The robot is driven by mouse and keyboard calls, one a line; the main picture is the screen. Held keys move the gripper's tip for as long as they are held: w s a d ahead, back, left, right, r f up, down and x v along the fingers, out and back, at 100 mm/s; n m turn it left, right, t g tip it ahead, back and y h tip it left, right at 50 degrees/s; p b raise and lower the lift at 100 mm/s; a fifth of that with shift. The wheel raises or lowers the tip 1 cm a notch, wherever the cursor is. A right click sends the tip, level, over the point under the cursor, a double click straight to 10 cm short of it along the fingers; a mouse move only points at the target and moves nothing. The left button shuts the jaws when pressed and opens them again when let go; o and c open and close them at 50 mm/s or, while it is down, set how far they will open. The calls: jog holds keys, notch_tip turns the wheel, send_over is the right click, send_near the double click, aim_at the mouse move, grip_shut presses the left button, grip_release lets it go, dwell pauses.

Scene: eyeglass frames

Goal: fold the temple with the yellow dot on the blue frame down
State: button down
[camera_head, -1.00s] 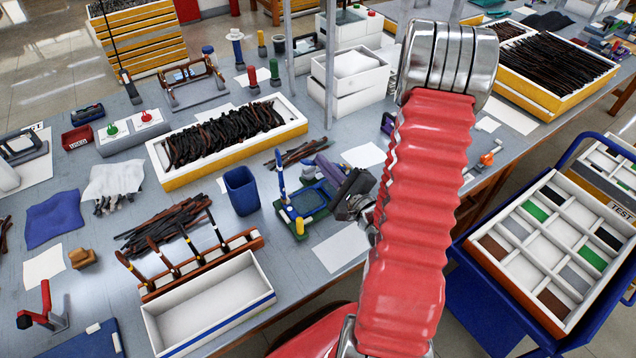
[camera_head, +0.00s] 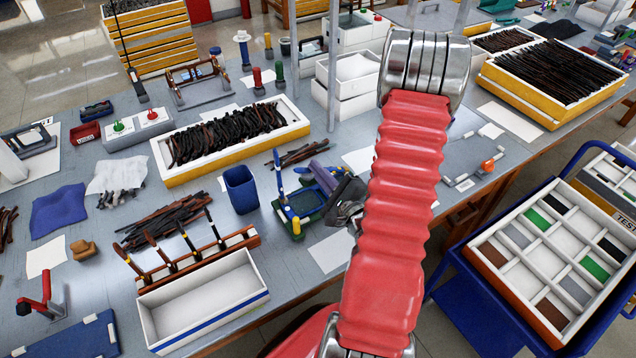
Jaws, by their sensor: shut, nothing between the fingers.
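The blue frame (camera_head: 308,197) sits in a small green fixture (camera_head: 290,233) near the front edge of the table, left of my arm. One slim blue temple (camera_head: 279,176) stands upright at its left. A yellow piece (camera_head: 296,224) shows at the front of the fixture; whether it is the yellow dot I cannot tell. My gripper (camera_head: 338,212), dark grey, is just right of the frame and partly hidden by my red arm. It is shut and empty. Whether it touches the frame I cannot tell. A purple piece (camera_head: 325,177) lies behind the frame.
A blue cup (camera_head: 240,190) stands left of the fixture. A rack (camera_head: 190,262) with several upright temples and an empty white tray (camera_head: 204,308) are to the left front. A long tray of dark temples (camera_head: 235,133) lies behind. A blue cart (camera_head: 470,310) is at the right.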

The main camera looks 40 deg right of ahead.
jog(key=shift+f, duration=0.1)
jog(key=shift+a+f+n, duration=0.55)
jog(key=shift+f+n, duration=0.25)
jog(key=shift+n, duration=0.1)
jog(key=shift+f, duration=0.1)
jog(key=shift+a+f+n, duration=0.5)
jog(key=shift+f+n, duration=0.2)
jog(key=shift+n, duration=0.1)
jog(key=shift+w+f, duration=0.1)
jog(key=shift+f, duration=0.05)
jog(key=shift+a+f+n, duration=0.2)
jog(key=shift+f+n, duration=0.5)
jog(key=shift+d+r, duration=0.15)
jog(key=shift+r, duration=0.5)
dwell(0.6)
